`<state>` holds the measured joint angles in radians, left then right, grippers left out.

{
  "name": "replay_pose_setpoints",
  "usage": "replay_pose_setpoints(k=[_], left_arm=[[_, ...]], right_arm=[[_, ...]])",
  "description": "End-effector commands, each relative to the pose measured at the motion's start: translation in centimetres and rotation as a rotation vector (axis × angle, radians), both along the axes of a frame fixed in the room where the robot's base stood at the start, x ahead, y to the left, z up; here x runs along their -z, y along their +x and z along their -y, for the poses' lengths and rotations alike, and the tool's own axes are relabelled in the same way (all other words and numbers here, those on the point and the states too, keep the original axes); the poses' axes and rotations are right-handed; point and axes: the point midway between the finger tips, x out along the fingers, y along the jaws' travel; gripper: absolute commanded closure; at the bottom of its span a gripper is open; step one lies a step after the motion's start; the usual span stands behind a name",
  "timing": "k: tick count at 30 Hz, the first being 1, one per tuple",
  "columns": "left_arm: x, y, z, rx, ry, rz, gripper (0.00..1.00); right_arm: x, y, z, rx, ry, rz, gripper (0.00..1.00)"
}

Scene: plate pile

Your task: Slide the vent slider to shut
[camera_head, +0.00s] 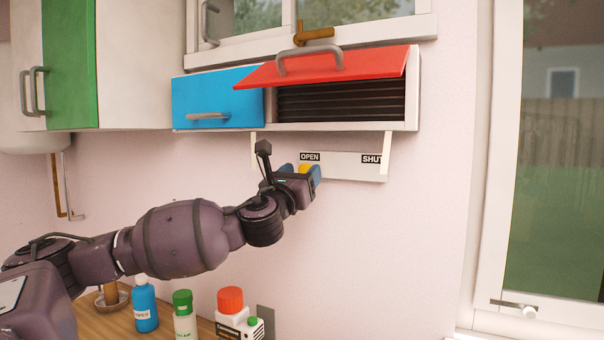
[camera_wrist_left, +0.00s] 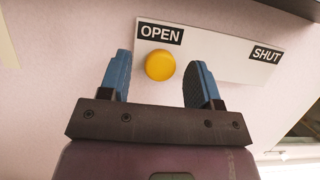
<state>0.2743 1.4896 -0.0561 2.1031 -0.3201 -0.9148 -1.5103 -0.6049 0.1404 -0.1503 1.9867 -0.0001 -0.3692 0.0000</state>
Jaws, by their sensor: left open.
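The vent slider is a round yellow knob (camera_wrist_left: 160,65) on a white strip (camera_wrist_left: 215,52) fixed to the wall. The knob sits just below the OPEN label; the SHUT label is at the strip's right end. In the head view the knob (camera_head: 304,169) shows beside the fingers, and the strip (camera_head: 350,167) hangs below the cabinet. My left gripper (camera_head: 311,178) is at the strip's left part. In the left wrist view its blue fingers (camera_wrist_left: 157,80) are open, one on each side of the knob, with gaps visible. My right gripper is not in view.
A red flap (camera_head: 340,67) is raised over dark vent slats (camera_head: 340,103). A blue cabinet door (camera_head: 217,97) is beside it. Below, a counter holds a blue bottle (camera_head: 144,306), a green-capped bottle (camera_head: 184,318) and a red-capped container (camera_head: 231,312). The wall right of the strip is clear.

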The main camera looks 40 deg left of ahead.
Motion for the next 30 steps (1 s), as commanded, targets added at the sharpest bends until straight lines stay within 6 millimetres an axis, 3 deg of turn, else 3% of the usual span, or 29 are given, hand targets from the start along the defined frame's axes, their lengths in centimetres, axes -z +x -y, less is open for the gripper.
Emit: replay_pose_setpoints(k=[14, 25, 30], left_arm=[[-0.2, 0.6, -0.1, 0.001, 0.000, 0.000, 0.42], [-0.3, 0.6, -0.1, 0.001, 0.000, 0.000, 0.99], [-0.3, 0.6, -0.1, 0.001, 0.000, 0.000, 1.00]], right_arm=[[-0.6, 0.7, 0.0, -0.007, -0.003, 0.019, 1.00], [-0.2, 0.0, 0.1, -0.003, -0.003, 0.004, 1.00], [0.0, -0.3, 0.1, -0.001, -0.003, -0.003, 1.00]])
